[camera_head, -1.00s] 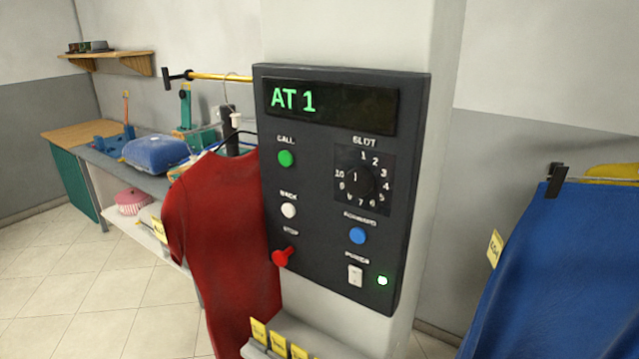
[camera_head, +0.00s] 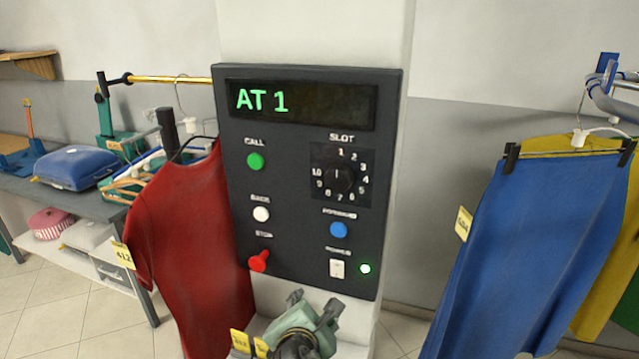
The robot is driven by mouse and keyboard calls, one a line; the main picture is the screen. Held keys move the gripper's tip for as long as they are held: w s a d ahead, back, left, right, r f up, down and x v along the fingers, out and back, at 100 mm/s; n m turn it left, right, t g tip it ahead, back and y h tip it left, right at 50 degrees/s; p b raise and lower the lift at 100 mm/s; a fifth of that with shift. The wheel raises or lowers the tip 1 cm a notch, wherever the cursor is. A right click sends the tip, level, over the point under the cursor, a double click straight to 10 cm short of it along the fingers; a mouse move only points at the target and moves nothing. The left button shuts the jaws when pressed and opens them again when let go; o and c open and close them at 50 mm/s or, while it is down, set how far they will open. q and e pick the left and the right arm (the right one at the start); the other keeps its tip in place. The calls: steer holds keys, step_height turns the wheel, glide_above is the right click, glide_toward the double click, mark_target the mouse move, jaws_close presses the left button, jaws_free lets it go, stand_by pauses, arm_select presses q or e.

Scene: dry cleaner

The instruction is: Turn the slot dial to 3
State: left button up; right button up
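The black slot dial (camera_head: 338,179) is on the right side of the dark control panel (camera_head: 300,235), ringed by the numbers 1 to 10. Its small white mark is upright, toward the 1. The display (camera_head: 300,104) reads "AT 1" in green. A gripper (camera_head: 313,303), which appears to be my left, shows at the bottom middle, below the panel and well below the dial. Its fingers are apart with nothing seen between them. Its wrist is cut off by the lower edge. I cannot make out my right gripper.
The panel also has a green call button (camera_head: 256,161), white back button (camera_head: 261,214), blue forward button (camera_head: 339,230), red stop knob (camera_head: 259,261) and power switch (camera_head: 337,268). A red shirt (camera_head: 190,240) hangs close at left, blue trousers (camera_head: 530,230) at right.

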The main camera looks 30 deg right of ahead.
step_height(320, 180, up, 13)
steer(key=w+n+t+h, duration=0.1)
steer(key=n+t+h, duration=0.1)
steer(key=n+h, duration=0.45)
glide_toward(334, 182)
arm_select(q)
steer(key=shift+a+r+p, duration=0.65)
steer(key=shift+r+p, duration=0.05)
steer(key=shift+p, duration=0.05)
arm_select(e)
steer(key=x, duration=0.8)
steer(key=shift+w+d, duration=0.2)
steer(key=shift+w, duration=0.05)
steer(key=shift+c, duration=0.3)
arm_select(q)
steer(key=shift+a, duration=0.15)
arm_select(e)
steer(key=c, duration=1)
